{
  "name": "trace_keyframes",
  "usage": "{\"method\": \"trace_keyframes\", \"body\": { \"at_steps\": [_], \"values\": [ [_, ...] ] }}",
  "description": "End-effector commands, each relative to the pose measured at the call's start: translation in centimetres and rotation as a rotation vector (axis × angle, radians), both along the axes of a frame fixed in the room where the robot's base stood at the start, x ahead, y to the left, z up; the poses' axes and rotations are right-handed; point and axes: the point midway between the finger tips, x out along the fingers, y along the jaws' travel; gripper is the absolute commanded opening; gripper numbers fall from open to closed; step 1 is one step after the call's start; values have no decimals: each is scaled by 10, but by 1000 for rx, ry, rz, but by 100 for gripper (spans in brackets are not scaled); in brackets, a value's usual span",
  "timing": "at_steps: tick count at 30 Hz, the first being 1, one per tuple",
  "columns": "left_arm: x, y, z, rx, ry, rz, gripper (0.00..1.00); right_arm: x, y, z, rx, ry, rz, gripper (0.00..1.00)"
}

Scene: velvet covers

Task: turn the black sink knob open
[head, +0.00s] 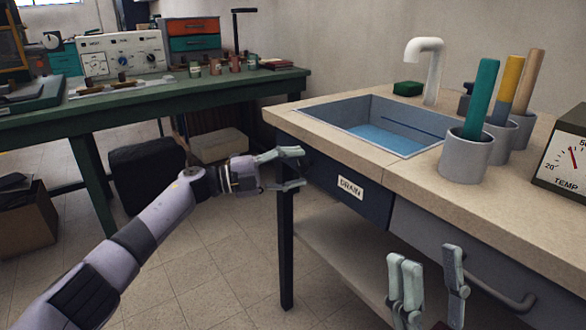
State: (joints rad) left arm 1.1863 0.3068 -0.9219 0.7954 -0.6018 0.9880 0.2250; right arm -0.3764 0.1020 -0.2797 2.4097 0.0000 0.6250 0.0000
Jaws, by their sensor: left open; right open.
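The sink (385,112) is a grey-rimmed basin with a blue bottom, set in a beige counter. A white curved faucet (425,60) stands behind it. A small dark piece (465,100) shows to the right of the faucet, mostly hidden by a teal handle; it may be the black knob, but I cannot tell. My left gripper (302,167) is open and empty in front of the counter's left corner, left of the DRAIN label. My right gripper (428,257) is open and empty, low in front of the counter's drawer, fingers pointing up.
Grey cups (466,160) with teal, yellow and wooden handles stand right of the sink. A TEMP gauge (566,165) sits at the right edge. A green block (407,89) lies left of the faucet. A green workbench (50,122) stands behind left.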

Motion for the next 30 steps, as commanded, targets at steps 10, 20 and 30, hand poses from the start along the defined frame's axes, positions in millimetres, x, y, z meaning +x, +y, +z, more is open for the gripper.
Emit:
{"method": "trace_keyframes", "body": {
  "at_steps": [10,20,30],
  "values": [
    [-3,15,-1,-1,0,3,53,0,0,-1,-1,2,0,41],
    [-19,82,-6,0,1,4,53,0,0,0,0,0,0,41],
    [-29,116,-8,0,0,0,53,0,0,0,0,0,0,41]
  ]
}}
